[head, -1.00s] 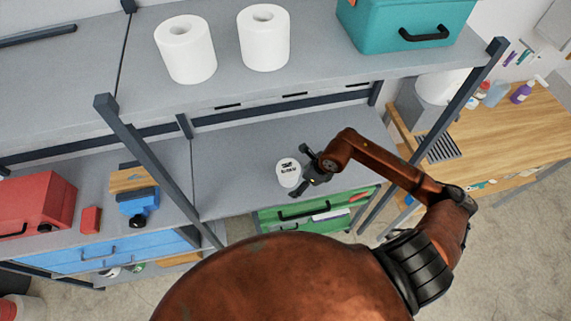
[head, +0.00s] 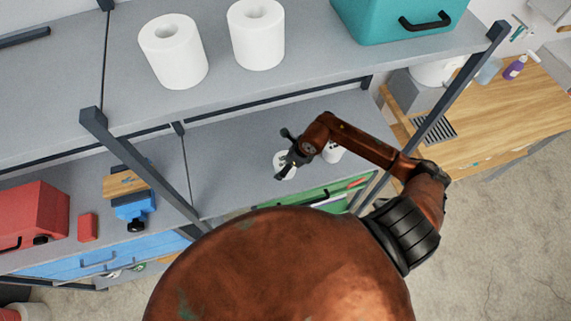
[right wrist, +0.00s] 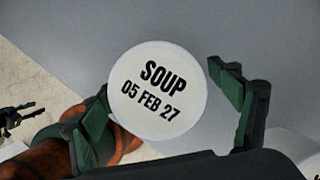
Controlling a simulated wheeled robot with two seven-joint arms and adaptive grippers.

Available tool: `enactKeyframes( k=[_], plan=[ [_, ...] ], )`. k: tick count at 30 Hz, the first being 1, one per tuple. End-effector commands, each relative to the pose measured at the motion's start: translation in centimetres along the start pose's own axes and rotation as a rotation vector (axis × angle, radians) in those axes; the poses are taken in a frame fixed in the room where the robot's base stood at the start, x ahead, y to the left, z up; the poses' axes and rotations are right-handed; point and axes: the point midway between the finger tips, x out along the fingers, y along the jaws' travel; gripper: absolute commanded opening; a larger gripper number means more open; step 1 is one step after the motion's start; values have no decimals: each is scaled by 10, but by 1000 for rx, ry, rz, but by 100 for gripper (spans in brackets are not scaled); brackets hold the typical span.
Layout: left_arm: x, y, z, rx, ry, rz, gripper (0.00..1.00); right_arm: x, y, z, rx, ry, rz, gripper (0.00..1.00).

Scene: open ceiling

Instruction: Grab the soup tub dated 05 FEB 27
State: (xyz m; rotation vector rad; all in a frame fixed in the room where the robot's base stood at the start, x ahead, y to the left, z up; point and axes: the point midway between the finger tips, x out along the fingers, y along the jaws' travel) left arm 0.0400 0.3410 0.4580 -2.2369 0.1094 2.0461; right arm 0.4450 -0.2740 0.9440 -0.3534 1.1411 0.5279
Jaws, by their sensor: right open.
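The white round soup tub (right wrist: 157,92) shows its lid in the right wrist view, printed "SOUP 05 FEB 27". It sits between the two fingers of my right gripper (right wrist: 162,98), which is open. The left finger overlaps the lid's left edge; a gap shows at the right finger. In the head view the tub (head: 283,168) stands on the grey lower shelf, partly hidden under my right gripper (head: 282,155). A small dark gripper-like part (right wrist: 18,118), possibly my left gripper, shows at the left edge of the right wrist view; its opening is unclear.
A second white tub (head: 332,152) stands just right, partly behind my arm. A dark upright post (head: 140,160) and the upper shelf with paper rolls (head: 257,35) and a teal box (head: 385,20) frame the space.

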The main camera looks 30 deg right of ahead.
Motion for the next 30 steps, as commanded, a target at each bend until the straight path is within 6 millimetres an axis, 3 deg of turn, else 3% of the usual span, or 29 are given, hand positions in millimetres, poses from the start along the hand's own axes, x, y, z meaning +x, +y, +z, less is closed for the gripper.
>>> enactKeyframes(
  k=[6, 15, 30],
  plan=[
    [-9, 0, -5, 1, 6, 0, 40, 28, 3, 5, 1, -1, 2, 83],
    [-9, 0, -10, 2, 12, 0, 40, 34, 3, 5, -3, -1, 2, 83],
    [-9, 0, -9, 1, 11, 0, 40, 34, 3, 5, -3, -1, 1, 49]
  ],
)
